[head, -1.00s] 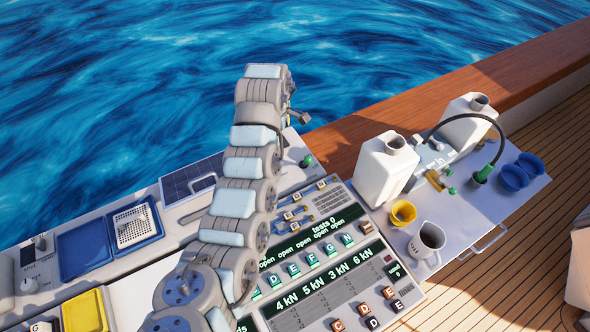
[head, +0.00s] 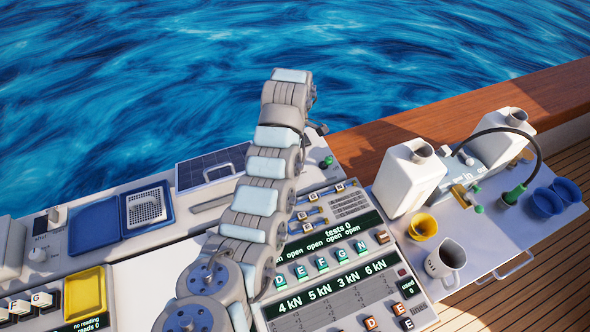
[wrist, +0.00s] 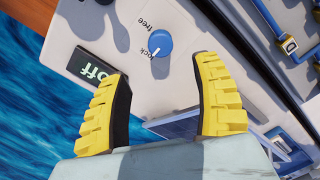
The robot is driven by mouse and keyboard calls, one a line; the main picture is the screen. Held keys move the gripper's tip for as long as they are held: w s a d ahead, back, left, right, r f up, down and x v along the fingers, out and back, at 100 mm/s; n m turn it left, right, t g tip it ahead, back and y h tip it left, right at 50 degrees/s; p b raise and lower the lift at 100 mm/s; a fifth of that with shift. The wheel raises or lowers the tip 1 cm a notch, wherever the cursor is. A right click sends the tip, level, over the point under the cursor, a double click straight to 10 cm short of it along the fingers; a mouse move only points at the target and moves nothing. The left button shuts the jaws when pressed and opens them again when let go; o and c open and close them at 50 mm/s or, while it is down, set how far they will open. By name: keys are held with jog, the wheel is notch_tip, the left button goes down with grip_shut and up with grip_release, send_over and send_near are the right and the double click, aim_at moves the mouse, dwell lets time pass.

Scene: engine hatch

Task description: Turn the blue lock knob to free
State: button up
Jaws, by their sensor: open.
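The round blue lock knob (wrist: 161,41) is on a pale panel in the wrist view. The words "free" and "lock" are printed beside it. A short white mark on its lower left edge points toward "lock". My gripper (wrist: 165,68) is open, its two yellow ridged fingers apart. The knob lies ahead of the fingertips, roughly between them, and nothing touches it. In the head view my arm stands over the console, and I cannot make out the knob there.
Blue handles (wrist: 283,42) are at the right of the wrist view. In the head view, a solar panel (head: 196,172), white jugs (head: 408,180) and a yellow cup (head: 423,227) surround the arm. Open water lies beyond.

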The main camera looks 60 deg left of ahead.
jog(key=shift+f, duration=5)
jog(key=shift+c, duration=0.3)
jog(key=shift+f, duration=0.1)
grip_shut()
